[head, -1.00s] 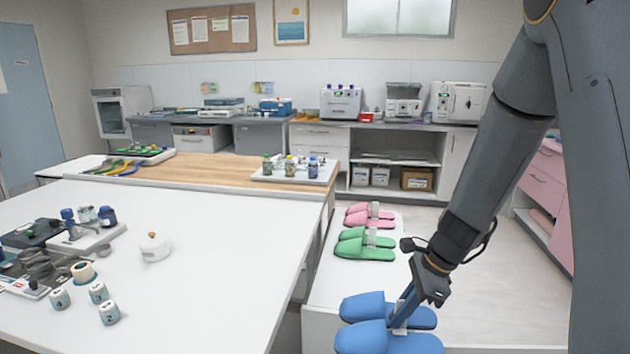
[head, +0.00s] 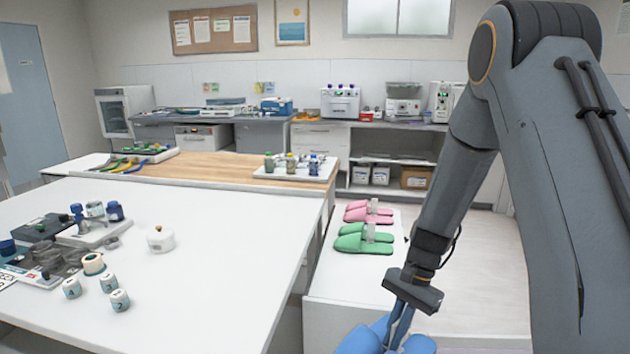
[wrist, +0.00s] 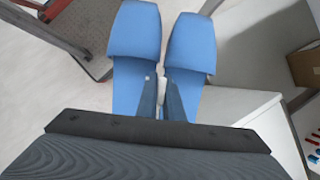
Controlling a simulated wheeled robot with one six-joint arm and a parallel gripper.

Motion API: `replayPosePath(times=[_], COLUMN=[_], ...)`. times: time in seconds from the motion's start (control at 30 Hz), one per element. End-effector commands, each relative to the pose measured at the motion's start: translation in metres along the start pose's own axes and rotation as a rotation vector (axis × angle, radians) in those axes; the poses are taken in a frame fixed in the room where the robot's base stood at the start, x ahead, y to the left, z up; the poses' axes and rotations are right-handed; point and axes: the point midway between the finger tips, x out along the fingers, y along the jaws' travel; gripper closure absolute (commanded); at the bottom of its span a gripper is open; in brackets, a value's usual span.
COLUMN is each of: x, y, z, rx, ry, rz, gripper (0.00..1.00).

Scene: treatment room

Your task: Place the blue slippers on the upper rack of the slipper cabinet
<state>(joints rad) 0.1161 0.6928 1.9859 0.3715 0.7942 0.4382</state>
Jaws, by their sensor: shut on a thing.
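The pair of blue slippers (head: 364,341) is at the bottom edge of the head view, partly cut off. In the wrist view both blue slippers (wrist: 136,35) lie side by side, toes away from my gripper. My gripper (head: 397,325) points down and is shut on the slippers at the pale piece between them. In the wrist view the fingers (wrist: 161,95) meet at that piece. The slippers look held up, clear of the white bench. No slipper cabinet can be made out with certainty.
Green slippers (head: 362,243) and pink slippers (head: 368,214) stand on the low white bench (head: 340,280). A large white table (head: 215,270) with bottles and jars fills the left. Pale floor (head: 480,265) is open on the right.

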Motion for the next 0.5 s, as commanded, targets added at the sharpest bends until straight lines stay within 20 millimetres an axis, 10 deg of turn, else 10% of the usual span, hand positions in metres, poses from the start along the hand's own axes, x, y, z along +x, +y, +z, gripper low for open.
replayPosePath(times=[0.23, 0.5], x=[0.042, 0.055], y=[0.006, 0.009], z=[-0.019, -0.03], rx=[-0.572, -0.797], ry=[-0.002, 0.001], rz=[0.241, 0.331], gripper=[1.0, 1.0])
